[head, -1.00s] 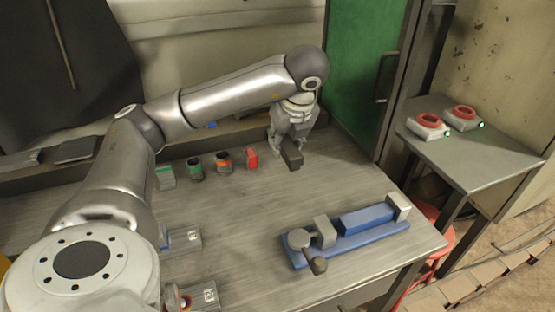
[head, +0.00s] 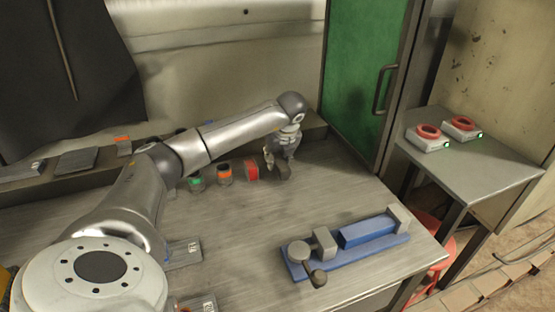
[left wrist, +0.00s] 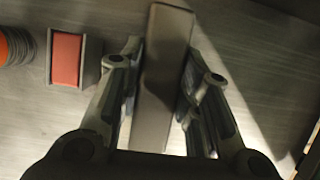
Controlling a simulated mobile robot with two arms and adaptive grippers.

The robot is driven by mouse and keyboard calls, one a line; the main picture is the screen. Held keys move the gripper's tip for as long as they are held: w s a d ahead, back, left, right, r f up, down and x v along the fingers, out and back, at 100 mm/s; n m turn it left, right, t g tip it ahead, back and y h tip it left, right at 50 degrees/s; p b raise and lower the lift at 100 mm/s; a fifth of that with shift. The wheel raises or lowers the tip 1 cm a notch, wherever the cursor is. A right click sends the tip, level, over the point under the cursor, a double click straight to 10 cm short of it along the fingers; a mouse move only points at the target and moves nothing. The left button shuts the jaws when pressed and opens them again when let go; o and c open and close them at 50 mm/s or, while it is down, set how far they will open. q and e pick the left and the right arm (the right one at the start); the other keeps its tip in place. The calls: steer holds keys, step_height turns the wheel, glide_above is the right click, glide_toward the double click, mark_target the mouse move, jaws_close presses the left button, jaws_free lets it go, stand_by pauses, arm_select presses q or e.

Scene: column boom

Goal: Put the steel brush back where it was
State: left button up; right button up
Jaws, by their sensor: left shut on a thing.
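My left gripper (head: 276,163) is shut on a plain dark grey bar, which I take to be the steel brush (head: 283,173). It is low over the back of the workbench, just right of the red block. In the left wrist view the brush (left wrist: 163,80) runs lengthwise between the two fingers (left wrist: 158,92). I see no bristles. I cannot tell whether it touches the bench top. My right gripper is not in view.
A red block (head: 251,171) in a grey holder and cans, one orange-banded (head: 224,174) and one green-topped (head: 196,183), stand left of the gripper. A blue vise (head: 345,246) lies front right. The bench (head: 250,225) between is clear. A green cabinet door (head: 362,85) stands behind right.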

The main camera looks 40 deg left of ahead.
arm_select(q)
steer(key=shift+f, duration=0.7)
steer(key=o, duration=1.1)
steer(key=b+v, duration=0.1)
steer(key=v, duration=1.1)
steer(key=shift+s+d+b, duration=0.1)
steer(key=shift+b, duration=0.3)
